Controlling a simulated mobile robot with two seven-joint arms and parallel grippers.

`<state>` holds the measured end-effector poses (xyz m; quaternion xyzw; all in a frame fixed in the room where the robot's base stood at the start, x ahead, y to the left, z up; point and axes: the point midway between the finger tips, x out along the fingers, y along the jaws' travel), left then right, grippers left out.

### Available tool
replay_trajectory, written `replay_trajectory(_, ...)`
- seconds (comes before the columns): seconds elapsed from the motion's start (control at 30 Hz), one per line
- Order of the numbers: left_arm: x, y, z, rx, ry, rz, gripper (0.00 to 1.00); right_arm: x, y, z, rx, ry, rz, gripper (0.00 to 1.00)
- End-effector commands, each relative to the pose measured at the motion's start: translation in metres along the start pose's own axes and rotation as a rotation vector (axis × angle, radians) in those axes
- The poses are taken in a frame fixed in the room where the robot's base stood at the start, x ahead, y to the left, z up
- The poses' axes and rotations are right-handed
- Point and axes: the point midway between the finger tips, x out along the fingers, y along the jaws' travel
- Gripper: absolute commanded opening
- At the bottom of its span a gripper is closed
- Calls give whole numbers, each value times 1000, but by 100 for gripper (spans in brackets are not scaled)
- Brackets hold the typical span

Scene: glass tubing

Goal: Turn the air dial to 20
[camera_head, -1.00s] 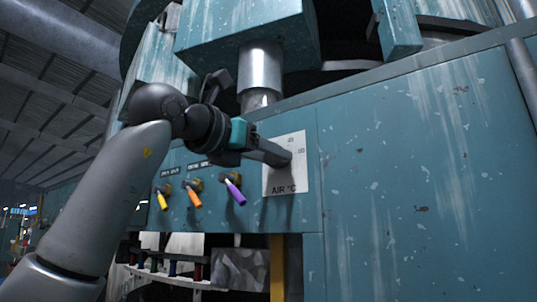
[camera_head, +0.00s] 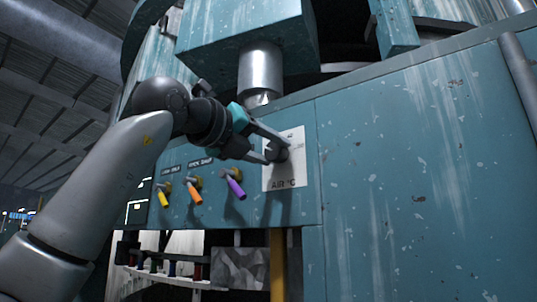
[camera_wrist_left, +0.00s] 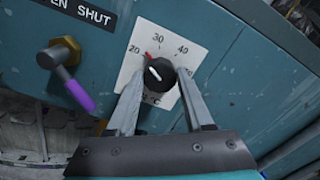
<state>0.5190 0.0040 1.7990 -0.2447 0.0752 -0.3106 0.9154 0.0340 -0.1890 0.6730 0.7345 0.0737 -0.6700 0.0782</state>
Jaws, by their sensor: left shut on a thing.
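The air dial is a black round knob (camera_wrist_left: 160,75) on a white plate marked "AIR °C". It also shows in the head view (camera_head: 276,152). Around it in the wrist view I read 20, 30, 40 and a partly hidden 50. A white line on the knob slants to the upper left, roughly toward 20. A small red mark shows between the knob and the numbers, between 20 and 30. My left gripper (camera_head: 274,147) is shut on the knob, one finger on each side. Its fingers cover part of the plate's lower lettering in the wrist view. My right gripper is out of view.
Valve levers with yellow (camera_head: 163,198), orange (camera_head: 195,198) and purple (camera_head: 236,190) handles stick out left of the dial. The purple one is close to my left finger in the wrist view (camera_wrist_left: 78,93). The worn teal panel (camera_head: 420,180) to the right is flat and clear.

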Motion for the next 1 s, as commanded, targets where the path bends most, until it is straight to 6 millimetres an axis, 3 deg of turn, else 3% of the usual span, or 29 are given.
replay_trajectory(0.4, -1, 0, 0, -234, -9, -1, 0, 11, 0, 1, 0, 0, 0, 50)
replay_trajectory(1.0, -1, -1, 1, -287, -10, -1, 0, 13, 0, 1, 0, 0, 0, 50)
